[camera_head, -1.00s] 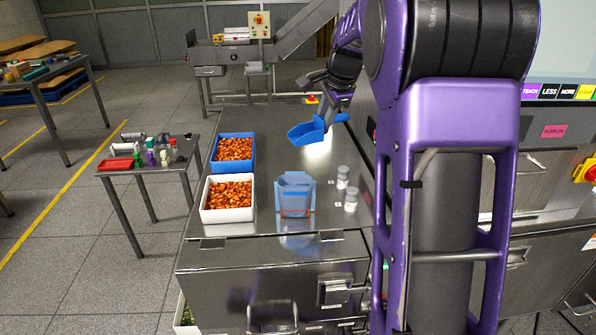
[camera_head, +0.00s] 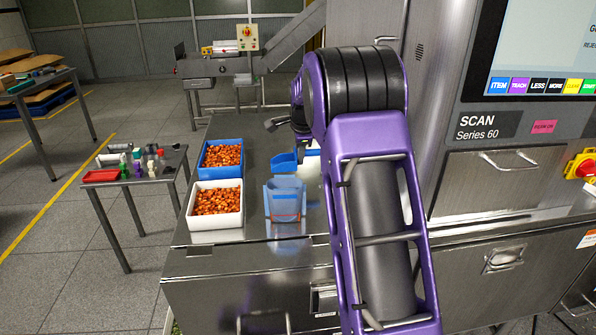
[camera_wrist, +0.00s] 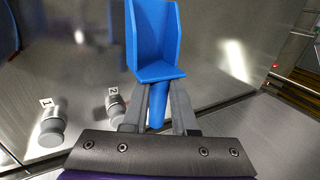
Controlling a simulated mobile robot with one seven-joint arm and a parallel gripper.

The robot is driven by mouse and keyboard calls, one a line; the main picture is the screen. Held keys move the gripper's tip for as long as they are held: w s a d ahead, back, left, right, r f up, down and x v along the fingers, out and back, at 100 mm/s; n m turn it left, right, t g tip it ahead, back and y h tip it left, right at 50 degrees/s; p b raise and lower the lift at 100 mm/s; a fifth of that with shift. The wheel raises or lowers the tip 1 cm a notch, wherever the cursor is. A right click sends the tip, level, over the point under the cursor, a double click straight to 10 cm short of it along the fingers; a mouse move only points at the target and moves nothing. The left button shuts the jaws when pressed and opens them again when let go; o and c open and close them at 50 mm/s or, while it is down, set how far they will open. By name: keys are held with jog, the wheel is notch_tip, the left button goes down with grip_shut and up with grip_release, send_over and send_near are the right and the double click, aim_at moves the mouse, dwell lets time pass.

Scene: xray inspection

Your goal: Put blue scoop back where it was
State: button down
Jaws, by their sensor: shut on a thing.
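The blue scoop (camera_wrist: 153,38) is held by its handle between the fingers of my gripper (camera_wrist: 158,100) in the wrist view, its open pan pointing away from me. In the head view, part of the blue scoop (camera_head: 284,162) shows above the metal table, and my arm hides the rest and the fingertips. A translucent blue holder (camera_head: 285,198) stands on the table, nearer than the scoop. Whether the scoop touches the table is unclear.
A blue bin (camera_head: 221,144) and a white bin (camera_head: 190,212) of orange pieces stand left of the holder. Two numbered jars, one marked 1 (camera_wrist: 52,125) and one marked 2 (camera_wrist: 116,104), show in the wrist view. The scanner cabinet (camera_head: 500,195) is close on the right.

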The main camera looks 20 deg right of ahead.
jog(key=shift+f, duration=2.3)
jog(key=shift+f, duration=0.15)
jog(key=c, duration=0.7)
grip_release()
jog(key=shift+b, duration=0.3)
jog(key=shift+s+r, duration=0.15)
jog(key=shift+r, duration=0.3)
jog(key=v, duration=1.1)
jog(key=shift+s+p, duration=0.2)
jog(key=shift+p, duration=0.25)
jog(key=shift+r, duration=0.1)
